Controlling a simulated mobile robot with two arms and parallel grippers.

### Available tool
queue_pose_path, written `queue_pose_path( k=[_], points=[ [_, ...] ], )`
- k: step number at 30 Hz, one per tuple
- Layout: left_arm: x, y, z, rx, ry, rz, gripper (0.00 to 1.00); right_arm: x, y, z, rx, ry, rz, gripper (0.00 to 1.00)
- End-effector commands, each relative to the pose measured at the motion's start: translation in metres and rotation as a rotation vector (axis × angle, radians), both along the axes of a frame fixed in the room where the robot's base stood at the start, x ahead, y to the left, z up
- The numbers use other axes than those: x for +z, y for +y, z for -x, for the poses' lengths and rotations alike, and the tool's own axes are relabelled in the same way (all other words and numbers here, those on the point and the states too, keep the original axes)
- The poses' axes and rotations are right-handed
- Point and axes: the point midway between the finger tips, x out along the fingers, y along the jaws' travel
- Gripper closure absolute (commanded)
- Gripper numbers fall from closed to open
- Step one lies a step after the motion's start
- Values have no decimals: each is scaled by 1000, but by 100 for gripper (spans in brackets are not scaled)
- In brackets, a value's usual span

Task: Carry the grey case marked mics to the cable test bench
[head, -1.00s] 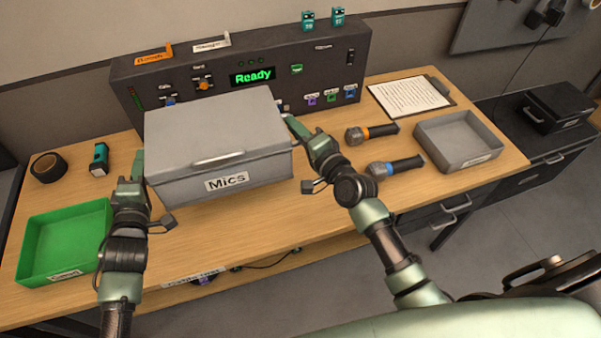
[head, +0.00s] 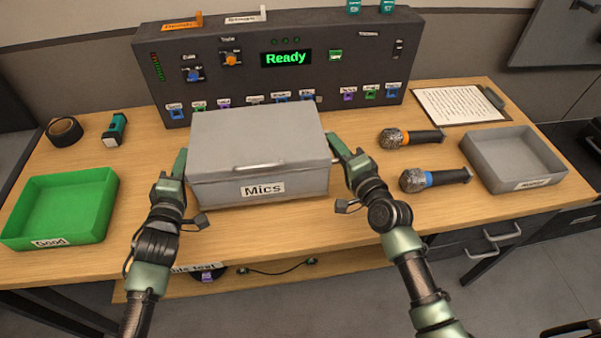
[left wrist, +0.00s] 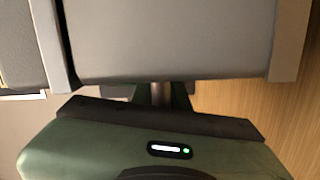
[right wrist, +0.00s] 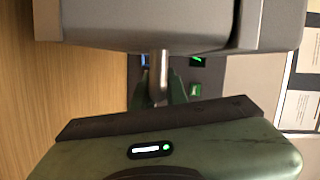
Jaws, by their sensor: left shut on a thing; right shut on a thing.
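The grey case (head: 258,145) with a lid, a front handle and a "Mics" label is over the middle of the wooden bench (head: 300,228), in front of the console. It looks level; I cannot tell whether its base touches the top. My left gripper (head: 179,163) is shut on the bar handle at its left side; this metal bar (left wrist: 158,93) shows in the left wrist view. My right gripper (head: 337,147) is shut on the right side bar, and that bar (right wrist: 163,70) shows in the right wrist view. A partly hidden label (head: 197,268) below the front edge reads "ble test".
The console (head: 290,62) showing "Ready" stands behind the case. A green "Good" tray (head: 60,241), black tape roll (head: 65,131) and teal device (head: 115,130) are left. Two microphones (head: 412,138) (head: 435,180), a grey tray (head: 530,184) and a clipboard (head: 455,106) are right.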

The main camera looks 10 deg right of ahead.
Motion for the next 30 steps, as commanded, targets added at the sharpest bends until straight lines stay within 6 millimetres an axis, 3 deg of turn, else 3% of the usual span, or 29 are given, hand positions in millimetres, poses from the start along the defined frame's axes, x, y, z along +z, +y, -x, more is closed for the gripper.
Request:
queue_pose_path(
  k=[1, 17, 30],
  points=[
    [6, 1, -1, 1, -11, -3, 100, 7, -2, -1, -5, -12, -1, 100],
    [3, 1, -1, 1, -10, -3, 100, 3, -2, -1, -5, -11, -1, 100],
    [-10, 1, -1, 1, -10, -3, 100, -10, -2, -1, -5, -11, -1, 100]
  ],
)
